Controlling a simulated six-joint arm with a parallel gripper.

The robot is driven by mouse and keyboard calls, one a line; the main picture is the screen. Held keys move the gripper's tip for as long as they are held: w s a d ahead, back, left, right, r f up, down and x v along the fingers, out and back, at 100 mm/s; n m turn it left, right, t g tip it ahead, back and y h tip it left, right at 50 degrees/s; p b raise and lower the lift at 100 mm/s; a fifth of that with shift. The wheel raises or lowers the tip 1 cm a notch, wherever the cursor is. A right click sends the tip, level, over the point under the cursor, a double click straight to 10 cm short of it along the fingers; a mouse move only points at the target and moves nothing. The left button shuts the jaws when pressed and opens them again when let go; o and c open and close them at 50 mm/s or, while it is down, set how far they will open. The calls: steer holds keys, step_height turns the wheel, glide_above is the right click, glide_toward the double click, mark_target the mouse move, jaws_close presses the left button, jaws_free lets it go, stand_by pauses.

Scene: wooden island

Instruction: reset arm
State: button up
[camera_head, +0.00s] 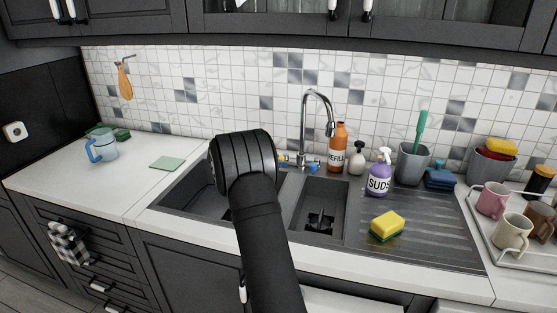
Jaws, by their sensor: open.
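My arm (262,235) rises from the bottom edge in front of the sink. Its thick ribbed joint (243,165) stands over the large left basin and hides part of it. My gripper does not show in this view; it may be hidden behind the arm or out of frame. No object is seen held.
The sink (183,195) has a small basin (335,192) and a tap (318,97). A sponge (387,225) lies on the drainboard. Bottles, cups and a mug tray (478,228) crowd the right. A blue-handled jug (102,146) stands left. The left counter front is clear.

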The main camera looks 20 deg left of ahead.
mark_target(315, 165)
steer(key=x, duration=1.7)
steer(key=shift+w+d+f, duration=0.1)
steer(key=shift+w+f, duration=0.1)
steer(key=v, duration=1.7)
steer(key=x, duration=1.7)
steer(key=shift+d, duration=0.15)
steer(key=shift+d+r+n+t+y, duration=0.1)
steer(key=shift+d+n+t+y, duration=0.3)
steer(key=shift+n, duration=0.1)
steer(key=shift+d+n+t+y, duration=0.25)
steer(key=shift+n+t+y, duration=0.05)
steer(key=shift+n+y, duration=0.1)
